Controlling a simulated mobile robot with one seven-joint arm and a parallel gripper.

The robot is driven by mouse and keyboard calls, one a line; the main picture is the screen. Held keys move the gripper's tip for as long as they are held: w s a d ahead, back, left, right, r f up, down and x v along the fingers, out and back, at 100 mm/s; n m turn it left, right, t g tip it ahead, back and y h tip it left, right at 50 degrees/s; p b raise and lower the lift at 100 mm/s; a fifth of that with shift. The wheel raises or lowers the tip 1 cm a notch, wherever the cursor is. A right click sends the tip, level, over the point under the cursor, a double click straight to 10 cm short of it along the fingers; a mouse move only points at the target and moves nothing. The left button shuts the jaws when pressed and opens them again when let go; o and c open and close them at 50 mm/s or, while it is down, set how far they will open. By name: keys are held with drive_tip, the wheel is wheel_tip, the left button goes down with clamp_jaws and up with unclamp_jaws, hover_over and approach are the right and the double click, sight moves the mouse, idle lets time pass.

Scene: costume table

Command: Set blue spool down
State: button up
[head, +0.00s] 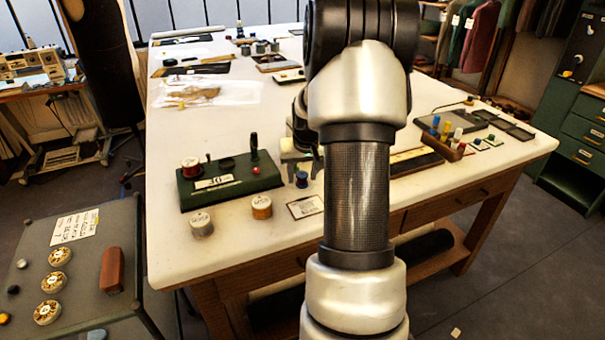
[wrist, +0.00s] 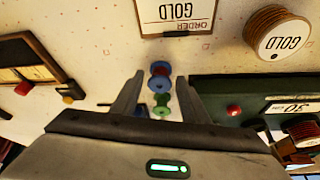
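A small blue spool (head: 301,179) stands on the white worktable (head: 210,125), just in front of my gripper (head: 300,167). In the wrist view the blue spool (wrist: 159,84) shows between the two fingers of my gripper (wrist: 158,83), with a visible gap on each side. The fingers are apart and appear not to touch it. A green spool-like piece (wrist: 162,104) shows right behind the blue spool, deeper between the fingers. My arm hides part of the table in the head view.
A green box (head: 230,181) with a red button is left of the gripper. A gold-labelled spool (head: 261,207) and an order card (head: 304,207) lie near the front edge. The card also shows in the wrist view (wrist: 178,16).

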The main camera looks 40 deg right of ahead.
drive_tip(key=shift+o, duration=0.2)
drive_tip(key=shift+r, duration=0.2)
drive_tip(key=shift+r, duration=0.25)
drive_tip(key=p+v, duration=0.1)
drive_tip(key=v, duration=1)
drive_tip(key=shift+s+r, duration=0.2)
